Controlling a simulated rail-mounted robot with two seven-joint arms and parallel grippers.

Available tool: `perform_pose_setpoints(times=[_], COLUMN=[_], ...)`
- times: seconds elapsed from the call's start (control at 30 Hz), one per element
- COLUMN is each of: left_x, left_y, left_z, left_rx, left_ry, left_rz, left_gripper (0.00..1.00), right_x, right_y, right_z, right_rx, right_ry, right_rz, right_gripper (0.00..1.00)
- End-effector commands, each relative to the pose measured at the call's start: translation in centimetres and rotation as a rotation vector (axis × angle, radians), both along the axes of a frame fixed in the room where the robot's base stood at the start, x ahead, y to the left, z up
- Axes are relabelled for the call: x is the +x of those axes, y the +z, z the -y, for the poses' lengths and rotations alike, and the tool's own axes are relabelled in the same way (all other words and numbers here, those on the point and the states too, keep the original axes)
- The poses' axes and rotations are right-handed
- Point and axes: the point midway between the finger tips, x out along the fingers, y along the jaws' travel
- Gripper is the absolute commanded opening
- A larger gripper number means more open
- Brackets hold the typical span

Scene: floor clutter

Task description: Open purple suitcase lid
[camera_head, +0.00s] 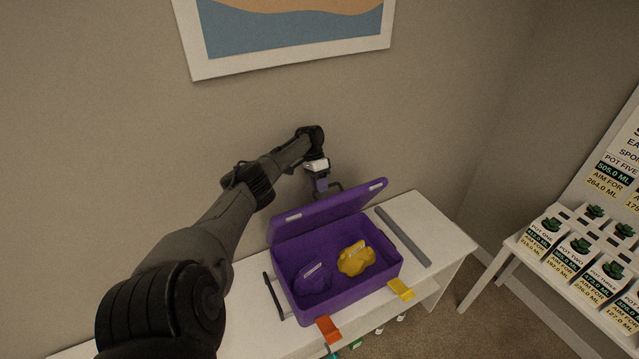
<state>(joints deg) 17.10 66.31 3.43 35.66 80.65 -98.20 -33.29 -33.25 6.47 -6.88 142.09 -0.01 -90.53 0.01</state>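The purple suitcase (345,297) sits on a white table with its lid (335,213) raised and tilted back toward the wall. Inside lie a purple lump (313,282) and a yellow lump (356,259), each with a small pale label. My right gripper is not in view.
The white table (440,235) carries a grey bar (403,237) right of the suitcase and a thin black bar (272,296) left of it. A framed picture (290,70) hangs above. Another white table with labelled plant pots (580,247) stands at right.

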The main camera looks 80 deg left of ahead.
Motion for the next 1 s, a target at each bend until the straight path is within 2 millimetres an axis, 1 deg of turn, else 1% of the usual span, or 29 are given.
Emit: perform_pose_setpoints(times=[0.03,0.1,0.37,0.47,0.57,0.7,0.8,1.0], left_x=[-0.1,-0.1,0.0,0.0,-0.1,-0.4,-0.5,-0.7], left_y=[-0.1,0.1,0.4,0.8,1.8,3.8,5.0,6.3], left_z=[0.0,-0.1,-0.1,-0.4,-0.9,-1.9,-2.4,-3.0], left_rx=[0.001,0.001,0.001,0.001,0.002,0.003,0.002,0.002], left_ry=[0.001,0.0,-0.001,0.0,0.0,0.003,0.002,0.0], left_rz=[-0.003,-0.002,0.003,0.004,0.006,0.007,0.006,0.004], left_gripper=[0.31,0.38,0.38,0.38,0.38,0.38,0.38,0.38], right_x=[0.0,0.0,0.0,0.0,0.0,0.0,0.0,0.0], right_y=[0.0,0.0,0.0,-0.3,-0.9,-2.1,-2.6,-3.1], right_z=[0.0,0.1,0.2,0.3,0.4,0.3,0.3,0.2], right_rx=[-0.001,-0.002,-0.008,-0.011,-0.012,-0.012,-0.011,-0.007], right_ry=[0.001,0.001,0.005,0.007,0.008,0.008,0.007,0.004], right_rz=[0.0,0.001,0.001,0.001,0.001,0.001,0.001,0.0], right_gripper=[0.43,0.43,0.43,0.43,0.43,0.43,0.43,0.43])
